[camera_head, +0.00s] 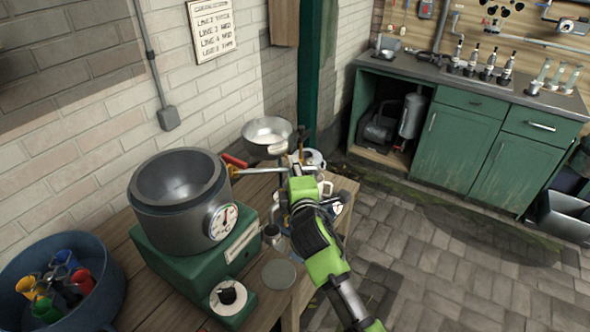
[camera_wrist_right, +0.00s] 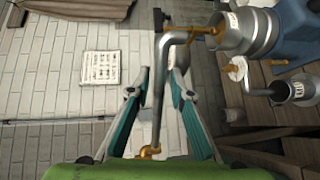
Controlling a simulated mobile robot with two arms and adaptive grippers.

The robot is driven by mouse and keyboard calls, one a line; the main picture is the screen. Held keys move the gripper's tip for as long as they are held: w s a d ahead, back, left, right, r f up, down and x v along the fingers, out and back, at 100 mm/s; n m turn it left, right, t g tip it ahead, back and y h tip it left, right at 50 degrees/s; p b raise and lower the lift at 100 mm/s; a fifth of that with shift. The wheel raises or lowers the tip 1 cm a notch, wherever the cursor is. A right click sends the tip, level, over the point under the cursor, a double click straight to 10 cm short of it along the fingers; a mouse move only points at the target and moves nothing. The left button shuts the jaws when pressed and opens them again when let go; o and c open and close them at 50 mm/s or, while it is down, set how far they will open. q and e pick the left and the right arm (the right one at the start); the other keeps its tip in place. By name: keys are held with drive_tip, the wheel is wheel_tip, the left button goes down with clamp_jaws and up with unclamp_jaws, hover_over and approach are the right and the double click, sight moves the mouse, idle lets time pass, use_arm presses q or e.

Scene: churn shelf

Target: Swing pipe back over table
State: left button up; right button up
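In the right wrist view a grey metal pipe (camera_wrist_right: 160,92) with brass fittings runs between the fingers of my right gripper (camera_wrist_right: 159,88). The pipe bends at its top toward a steel vessel (camera_wrist_right: 243,30). The fingers stand apart on either side of the pipe, and I see gaps between them and it. In the head view my right gripper (camera_head: 300,178) is over the far right part of the wooden table (camera_head: 150,290), and my green arm hides what is under it. My left gripper is not in view.
A green machine (camera_head: 185,265) with a grey bowl and dial stands on the table. A blue tub (camera_head: 107,318) with colored tools is at lower left. A metal pan (camera_head: 268,133) is behind. Green cabinets (camera_head: 465,140) stand far right, with open paved floor before them.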

drive_tip(key=s+r, duration=0.1)
drive_tip(key=s, duration=1)
drive_tip(key=shift+s+d+r, duration=0.4)
